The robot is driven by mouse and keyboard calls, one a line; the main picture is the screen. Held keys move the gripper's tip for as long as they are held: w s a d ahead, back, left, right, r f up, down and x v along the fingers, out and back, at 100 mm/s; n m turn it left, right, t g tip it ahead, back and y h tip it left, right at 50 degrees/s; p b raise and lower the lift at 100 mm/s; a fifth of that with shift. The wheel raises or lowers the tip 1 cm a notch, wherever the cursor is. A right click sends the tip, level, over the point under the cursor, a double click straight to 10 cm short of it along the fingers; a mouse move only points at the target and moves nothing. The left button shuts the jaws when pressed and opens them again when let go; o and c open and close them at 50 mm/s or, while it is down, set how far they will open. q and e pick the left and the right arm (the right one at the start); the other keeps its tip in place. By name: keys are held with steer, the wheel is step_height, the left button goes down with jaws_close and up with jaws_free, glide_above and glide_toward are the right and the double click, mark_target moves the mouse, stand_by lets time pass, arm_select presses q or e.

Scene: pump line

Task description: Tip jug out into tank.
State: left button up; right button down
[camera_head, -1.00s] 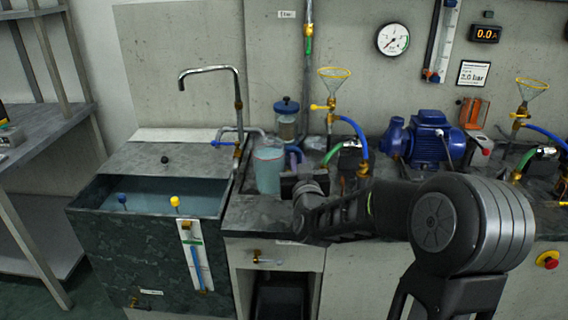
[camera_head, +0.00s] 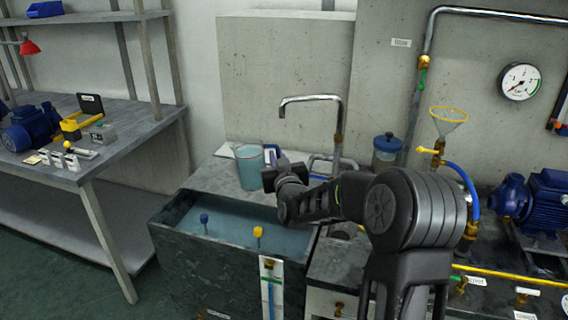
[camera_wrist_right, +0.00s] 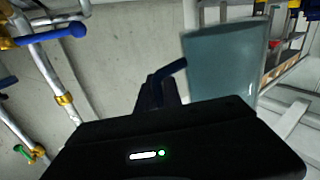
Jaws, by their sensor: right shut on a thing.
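The jug (camera_head: 250,167) is a translucent blue-green vessel with a dark handle. My right gripper (camera_head: 270,176) is shut on the jug's handle, and the jug is close to upright, behind the tank's open water in the head view. The jug also shows in the right wrist view (camera_wrist_right: 222,66), with my gripper (camera_wrist_right: 158,92) at its handle. The tank (camera_head: 205,262) is a dark stone-like basin holding bluish water, with a blue knob and a yellow knob at its front. Whether the jug touches the tank's back ledge is hard to tell. My left gripper is out of view.
A curved metal tap (camera_head: 312,99) rises behind the tank, right of the jug. A bench (camera_head: 110,165) with parts stands left.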

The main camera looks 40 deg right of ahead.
steer(key=shift+w+a+r, duration=0.35)
steer(key=shift+w+a, duration=0.1)
steer(key=shift+w, duration=0.25)
steer(key=shift+f+n, duration=0.15)
steer(key=shift+n, duration=0.25)
steer(key=shift+s+d+f+n+y+p, duration=0.15)
steer(key=shift+f+n+p, duration=0.3)
steer(key=shift+f, duration=0.2)
steer(key=shift+s+d+f+n+y+p, duration=0.1)
steer(key=shift+d+f+n+y+p, duration=0.05)
steer(key=shift+f+n+p, duration=0.4)
